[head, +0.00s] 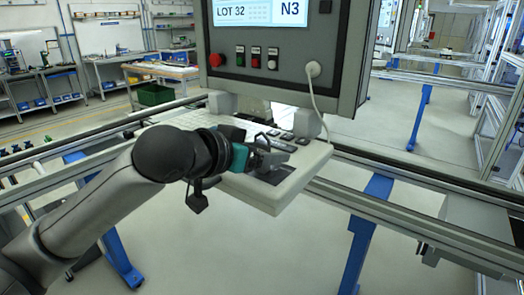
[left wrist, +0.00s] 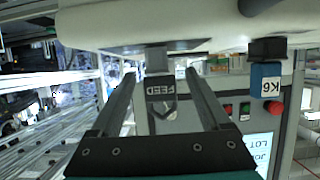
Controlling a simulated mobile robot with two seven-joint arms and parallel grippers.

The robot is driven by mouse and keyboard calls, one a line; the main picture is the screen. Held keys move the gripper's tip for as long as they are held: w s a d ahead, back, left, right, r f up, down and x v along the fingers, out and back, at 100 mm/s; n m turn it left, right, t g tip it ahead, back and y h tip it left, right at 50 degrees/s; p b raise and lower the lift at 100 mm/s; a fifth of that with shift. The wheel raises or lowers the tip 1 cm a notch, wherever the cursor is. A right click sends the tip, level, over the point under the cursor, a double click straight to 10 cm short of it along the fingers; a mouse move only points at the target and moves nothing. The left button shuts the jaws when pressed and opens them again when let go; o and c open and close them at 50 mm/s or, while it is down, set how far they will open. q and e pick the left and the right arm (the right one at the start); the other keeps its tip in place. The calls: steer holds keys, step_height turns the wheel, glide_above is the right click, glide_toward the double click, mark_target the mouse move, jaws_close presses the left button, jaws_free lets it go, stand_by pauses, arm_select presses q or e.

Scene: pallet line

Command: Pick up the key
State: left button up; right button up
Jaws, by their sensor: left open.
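My left gripper (head: 268,158) reaches over the keyboard shelf under the control panel. In the left wrist view its two fingers (left wrist: 162,82) are open. Between them, apart from both, is a dark piece marked FEED (left wrist: 160,91), with a grey metal part toward the shelf and a loop-like shape at its other end. It looks like the key, but I cannot tell for sure. In the head view the gripper hides that spot. My right gripper is in neither view.
The pale shelf (head: 275,204) carries a keyboard (head: 178,120) and small dark items. The control panel (head: 282,60) with buttons stands behind, and a white cable (head: 322,110) hangs at its right. Conveyor rails (head: 420,178) run on both sides.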

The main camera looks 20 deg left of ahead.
arm_select(q)
jaws_close()
stand_by(0.5)
steer(key=shift+r, duration=0.1)
